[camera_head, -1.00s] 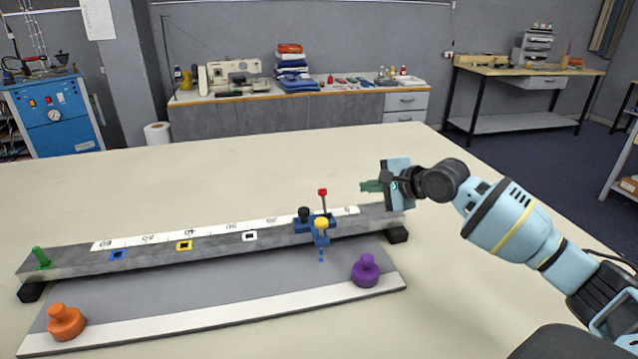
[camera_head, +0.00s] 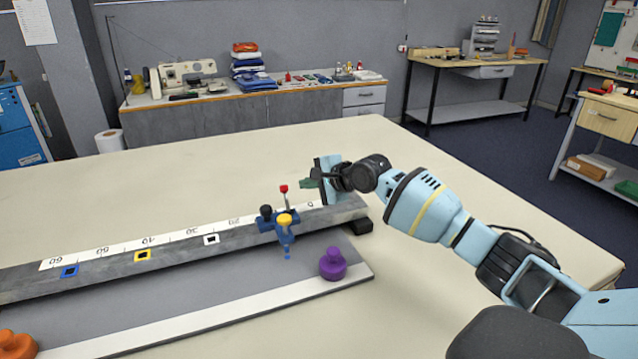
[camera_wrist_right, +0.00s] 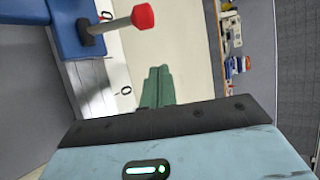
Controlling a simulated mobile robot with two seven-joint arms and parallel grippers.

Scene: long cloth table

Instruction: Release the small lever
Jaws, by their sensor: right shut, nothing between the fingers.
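The small lever with a red tip (camera_head: 284,189) stands up from a blue sliding carriage (camera_head: 275,226) on the grey ruled beam (camera_head: 185,255). The carriage also bears a black knob (camera_head: 266,211) and a yellow knob (camera_head: 285,220). In the right wrist view the lever's red tip (camera_wrist_right: 143,17) and grey stem show at the upper left. My right gripper (camera_head: 308,183), with green fingers, is just right of the lever, apart from it and above the beam's right end. Its fingers (camera_wrist_right: 157,87) are shut with nothing between them. My left gripper is in no view.
A purple knob (camera_head: 333,264) and an orange knob (camera_head: 14,344) stand on the grey board below the beam. Blue, yellow and white square marks lie along the beam's scale. The cloth table (camera_head: 450,200) is clear behind and to the right.

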